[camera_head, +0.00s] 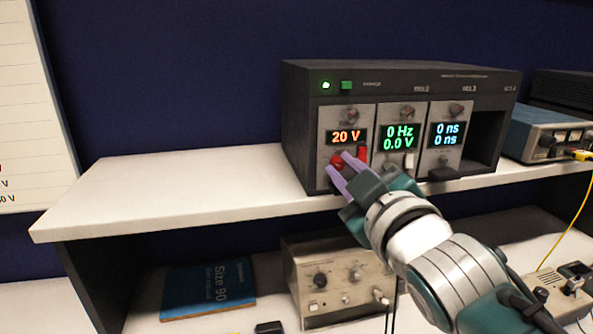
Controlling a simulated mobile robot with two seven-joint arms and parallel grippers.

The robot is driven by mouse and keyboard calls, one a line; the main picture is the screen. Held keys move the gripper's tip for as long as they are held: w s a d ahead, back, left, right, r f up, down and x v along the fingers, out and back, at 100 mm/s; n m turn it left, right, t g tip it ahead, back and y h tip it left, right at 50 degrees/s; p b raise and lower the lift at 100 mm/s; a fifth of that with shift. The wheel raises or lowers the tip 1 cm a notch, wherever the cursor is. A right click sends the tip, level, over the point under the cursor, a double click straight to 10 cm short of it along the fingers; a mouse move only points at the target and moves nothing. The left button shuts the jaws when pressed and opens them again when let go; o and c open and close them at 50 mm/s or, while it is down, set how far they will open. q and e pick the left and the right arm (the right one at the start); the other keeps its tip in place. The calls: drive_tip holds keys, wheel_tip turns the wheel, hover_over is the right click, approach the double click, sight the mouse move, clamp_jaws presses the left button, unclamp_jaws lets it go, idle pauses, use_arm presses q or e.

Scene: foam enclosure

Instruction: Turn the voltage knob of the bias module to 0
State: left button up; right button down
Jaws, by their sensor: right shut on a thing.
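The dark instrument rack (400,84) stands on the white shelf and holds several modules. Its leftmost module (331,112), with a display (346,136) reading "20 V" in orange, appears to be the bias module; its label is too small to read. A red knob (337,160) sits low on this module. My right gripper (336,163) reaches up from the lower right, its purple fingers on either side of the red knob and shut on it. The fingers and hand hide the module's lower part. My left gripper is not in view.
A red part (362,154) is close right of the fingers. Neighbouring modules show "0 Hz 0.0 V" (400,138) and "0 ns" (447,134). The shelf (180,185) is bare to the left. A blue instrument (548,133) stands right; a beige instrument (330,275) and blue book (208,288) lie below.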

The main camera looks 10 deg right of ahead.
drive_tip(key=n+b, duration=0.1)
drive_tip(key=n, duration=0.8)
drive_tip(key=shift+n+b, duration=0.3)
drive_tip(key=shift+r+n, duration=0.1)
drive_tip(key=shift+n, duration=1)
drive_tip(key=c, duration=1.1)
unclamp_jaws()
drive_tip(key=shift+o, duration=0.2)
drive_tip(key=shift+s, duration=0.1)
